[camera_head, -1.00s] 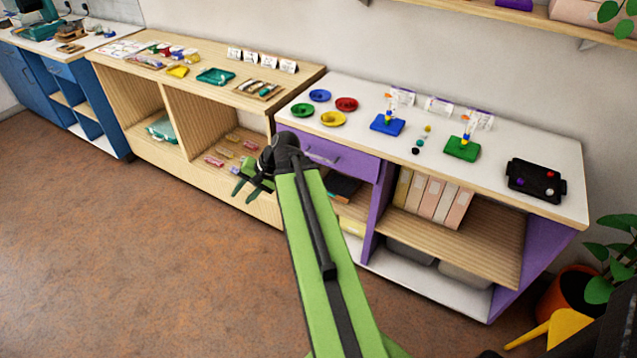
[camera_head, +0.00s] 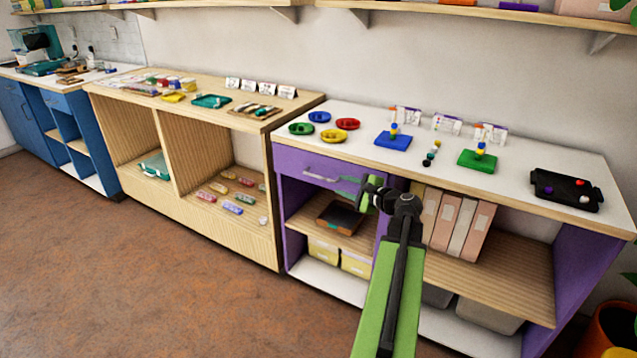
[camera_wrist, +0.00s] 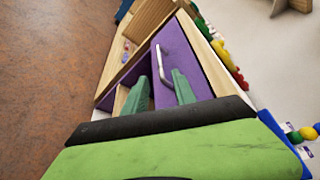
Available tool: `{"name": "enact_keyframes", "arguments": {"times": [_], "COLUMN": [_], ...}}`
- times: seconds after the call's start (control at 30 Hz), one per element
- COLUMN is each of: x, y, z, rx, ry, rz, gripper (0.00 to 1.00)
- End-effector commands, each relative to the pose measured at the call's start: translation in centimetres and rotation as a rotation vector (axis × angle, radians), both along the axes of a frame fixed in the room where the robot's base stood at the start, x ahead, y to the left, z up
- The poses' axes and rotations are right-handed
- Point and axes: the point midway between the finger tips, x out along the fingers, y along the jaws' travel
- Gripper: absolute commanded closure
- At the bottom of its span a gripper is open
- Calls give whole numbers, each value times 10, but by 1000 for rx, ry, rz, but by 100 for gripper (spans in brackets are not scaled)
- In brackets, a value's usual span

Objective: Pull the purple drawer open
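The purple drawer (camera_head: 292,163) is shut under the left part of the white-topped purple cabinet. Its pale bar handle (camera_head: 318,176) runs along its front. In the wrist view the purple drawer front (camera_wrist: 196,65) lies ahead with its silver handle (camera_wrist: 162,58). My gripper (camera_head: 342,186) is in front of the drawer's right part. In the wrist view my gripper (camera_wrist: 160,74) is open, its two green fingers apart, with the near end of the handle showing between them. I cannot tell whether the fingers touch the handle or how far off they are.
The white top (camera_head: 360,167) holds coloured bowls, bead boards and a black tray (camera_head: 566,190). A wooden cabinet (camera_head: 190,199) adjoins on the left. The floor (camera_head: 150,290) in front is clear.

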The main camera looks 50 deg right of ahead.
Motion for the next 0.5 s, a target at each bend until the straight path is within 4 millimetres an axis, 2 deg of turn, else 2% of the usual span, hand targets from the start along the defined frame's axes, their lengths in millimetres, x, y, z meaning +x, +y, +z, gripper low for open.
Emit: {"name": "enact_keyframes", "arguments": {"times": [0.03,0.3,0.5], "x": [16,81,113], "y": [-2,-8,-10], "z": [-6,-20,-26], "rx": [0,0,0], "ry": [0,0,1], "rz": [5,5,3], "gripper": [68,68,68]}}
